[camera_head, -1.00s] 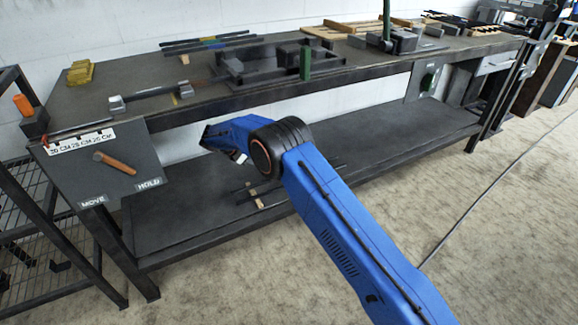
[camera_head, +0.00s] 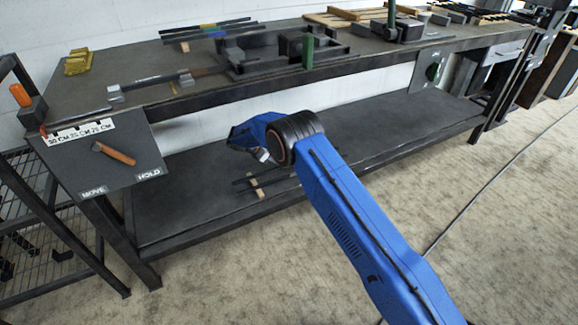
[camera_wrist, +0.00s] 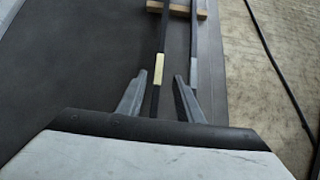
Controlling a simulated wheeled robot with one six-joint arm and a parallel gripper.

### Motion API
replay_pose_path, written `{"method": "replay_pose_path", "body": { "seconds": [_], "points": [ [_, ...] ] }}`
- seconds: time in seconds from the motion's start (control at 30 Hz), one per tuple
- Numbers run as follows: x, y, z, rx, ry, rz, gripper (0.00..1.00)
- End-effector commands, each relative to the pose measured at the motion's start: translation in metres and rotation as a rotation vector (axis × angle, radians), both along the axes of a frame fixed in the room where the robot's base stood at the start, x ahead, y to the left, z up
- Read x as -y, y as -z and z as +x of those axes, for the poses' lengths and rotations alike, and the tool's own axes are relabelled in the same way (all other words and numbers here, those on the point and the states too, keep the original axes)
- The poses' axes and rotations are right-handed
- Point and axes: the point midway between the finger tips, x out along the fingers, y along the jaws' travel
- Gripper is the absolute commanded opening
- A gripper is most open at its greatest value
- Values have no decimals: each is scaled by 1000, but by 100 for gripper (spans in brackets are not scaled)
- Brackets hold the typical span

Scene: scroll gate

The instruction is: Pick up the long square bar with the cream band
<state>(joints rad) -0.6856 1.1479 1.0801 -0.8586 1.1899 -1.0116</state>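The long dark bar with a cream band (camera_wrist: 158,70) lies lengthwise between my fingers in the wrist view. My gripper (camera_wrist: 160,77) is open, its fingertips apart on either side of the bar near the band. Whether the fingers reach down to the bar's height I cannot tell. A second dark bar with a greyish band (camera_wrist: 193,72) lies just right of it, beyond the right finger. In the head view the bars (camera_head: 284,178) lie on the lower shelf, and my arm's blue wrist partly covers them.
A wooden support (camera_wrist: 176,9) lies under the bars' far end. The lower shelf (camera_head: 200,215) is otherwise mostly clear. The bench top (camera_head: 215,88) overhangs it. A sloping panel with an orange handle (camera_head: 115,153) hangs at left. A dark cable (camera_wrist: 280,70) runs over the floor.

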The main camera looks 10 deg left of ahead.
Motion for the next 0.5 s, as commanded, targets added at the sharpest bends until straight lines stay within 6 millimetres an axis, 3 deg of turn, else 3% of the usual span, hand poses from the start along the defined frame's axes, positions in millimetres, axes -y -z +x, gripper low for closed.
{"method": "replay_pose_path", "body": {
  "seconds": [0.5],
  "points": [
    [27,37,20,0,1,-1,33]
  ]
}}
